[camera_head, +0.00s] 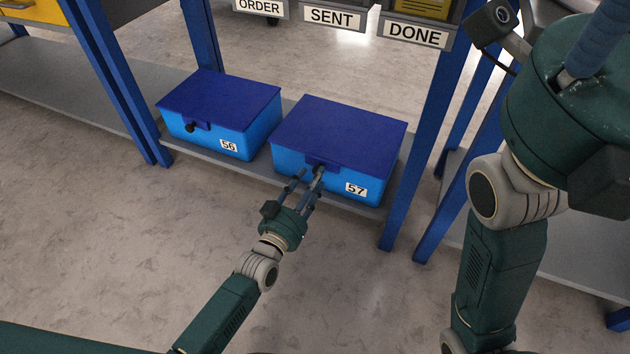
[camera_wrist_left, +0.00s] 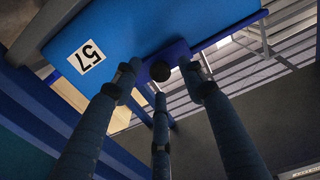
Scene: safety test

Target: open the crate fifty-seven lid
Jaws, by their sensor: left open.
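Crate fifty-seven (camera_head: 290,158) is a light blue box with a dark blue lid (camera_head: 340,130), which lies flat and closed on top. A dark round knob (camera_head: 319,168) sits on a tab at the lid's front edge. My left gripper (camera_head: 306,177) is open at the crate's front, its fingers reaching towards the knob. In the left wrist view the knob (camera_wrist_left: 160,71) shows between the spread fingers; I cannot tell whether any finger touches it. The label 57 (camera_wrist_left: 87,57) appears upside down there. My right gripper is not in view.
Crate fifty-six (camera_head: 255,137), also lidded, stands to the left on the same low grey shelf (camera_head: 180,146). Blue rack posts (camera_head: 425,150) stand at both sides. Bins labelled SENT (camera_head: 332,17) and DONE (camera_head: 415,36) hang above. The floor in front is clear.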

